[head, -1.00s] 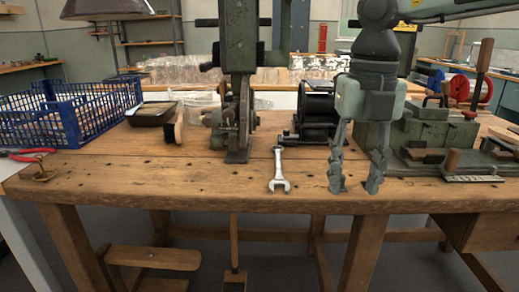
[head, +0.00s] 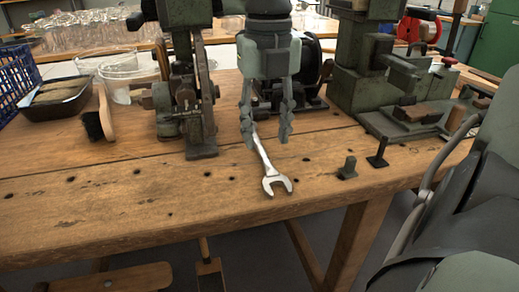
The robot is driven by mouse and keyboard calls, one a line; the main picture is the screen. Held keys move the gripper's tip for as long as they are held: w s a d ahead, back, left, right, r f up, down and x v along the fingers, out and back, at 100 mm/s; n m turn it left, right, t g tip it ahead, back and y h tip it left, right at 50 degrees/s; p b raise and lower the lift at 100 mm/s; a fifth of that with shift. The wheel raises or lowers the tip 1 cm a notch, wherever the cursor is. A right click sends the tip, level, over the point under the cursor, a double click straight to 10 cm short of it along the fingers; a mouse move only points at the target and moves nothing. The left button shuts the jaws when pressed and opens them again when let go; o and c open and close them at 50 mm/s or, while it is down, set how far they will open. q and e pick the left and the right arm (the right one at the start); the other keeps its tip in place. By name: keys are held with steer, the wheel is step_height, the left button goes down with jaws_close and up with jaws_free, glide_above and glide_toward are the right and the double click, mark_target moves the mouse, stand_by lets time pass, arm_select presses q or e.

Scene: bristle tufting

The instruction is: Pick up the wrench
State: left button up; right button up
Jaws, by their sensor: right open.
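The wrench (head: 266,165) is a silver open-ended one lying on the wooden workbench (head: 130,200), its open jaw towards the front edge. Its far end is hidden behind or between the fingers of my right gripper (head: 267,143). That gripper points down, open, with one finger to the left of the wrench's handle and one to the right. No grip on the wrench shows. I cannot tell how far the fingertips are above the bench. My left gripper is not in view.
A green machine (head: 187,95) stands just left of my right gripper, and a black one (head: 305,75) behind it. A green vise-like tool (head: 400,85) is to the right. A brush (head: 100,118) and a tray (head: 55,98) lie left. The front left bench is clear.

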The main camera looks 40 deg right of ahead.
mark_target(264, 155)
steer(key=f, duration=0.4)
steer(key=shift+w, duration=0.2)
jaws_close()
steer(key=shift+r, duration=0.1)
